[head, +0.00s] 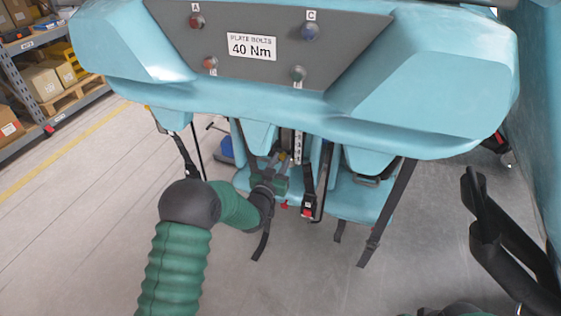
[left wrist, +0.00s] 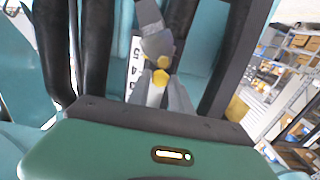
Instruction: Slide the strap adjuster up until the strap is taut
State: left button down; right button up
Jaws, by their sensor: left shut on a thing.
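My left gripper (head: 280,160) reaches in under the teal seat row, at the middle seat. In the left wrist view its grey fingers with yellow pads (left wrist: 160,75) are closed together on a small grey piece (left wrist: 157,45), which looks like the strap adjuster. Behind it is a white scale strip with numbers (left wrist: 136,62), also visible in the head view (head: 299,146). Dark straps or tubes (left wrist: 97,50) run beside the fingers. The gripper hides much of the adjuster, and I cannot tell how taut the strap is. My right gripper cannot be made out.
A black buckle with red (head: 308,208) hangs just right of my left gripper. Loose black straps (head: 385,220) hang further right. The teal seat back with a bolt plate (head: 265,25) overhangs above. A black handle-like part (head: 490,220) stands at right. Shelves (head: 45,80) stand far left.

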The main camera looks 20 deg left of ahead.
pick_arm(q)
jog(key=shift+r+p, duration=0.7)
jog(key=shift+r, duration=0.95)
jog(key=c, duration=1.2)
grip_release()
jog(key=shift+f, duration=0.15)
jog(key=s, duration=1.6)
jog(key=shift+s+a, duration=0.35)
jog(key=shift+s, duration=0.05)
